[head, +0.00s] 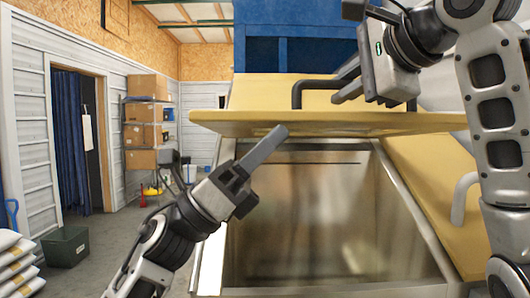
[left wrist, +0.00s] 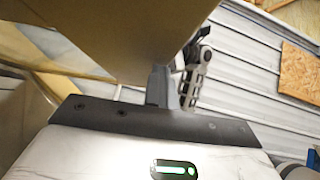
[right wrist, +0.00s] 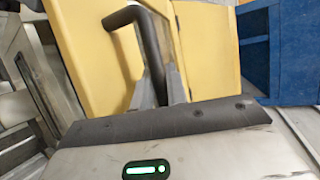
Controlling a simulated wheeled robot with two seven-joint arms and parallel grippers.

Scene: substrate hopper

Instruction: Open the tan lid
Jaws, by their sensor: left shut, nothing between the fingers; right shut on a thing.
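The tan lid (head: 225,122) is raised above the metal hopper (head: 330,220), whose inside shows below it. A dark bar handle (head: 297,92) sits on the lid's upper face. My right gripper (head: 342,90) is shut on the handle; the handle also shows between its fingers in the right wrist view (right wrist: 150,42). My left gripper (head: 280,134) is shut and empty, its fingertips just under the lid's near edge. In the left wrist view the lid (left wrist: 110,35) is close to the left fingers (left wrist: 163,78); I cannot tell whether they touch.
A second tan panel (head: 425,175) with a pale handle (head: 461,198) lies right of the hopper opening. A blue structure (head: 300,40) stands behind. Shelves with cardboard boxes (head: 147,110), a dark green bin (head: 66,246) and stacked sacks (head: 17,265) are at left. The floor between is clear.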

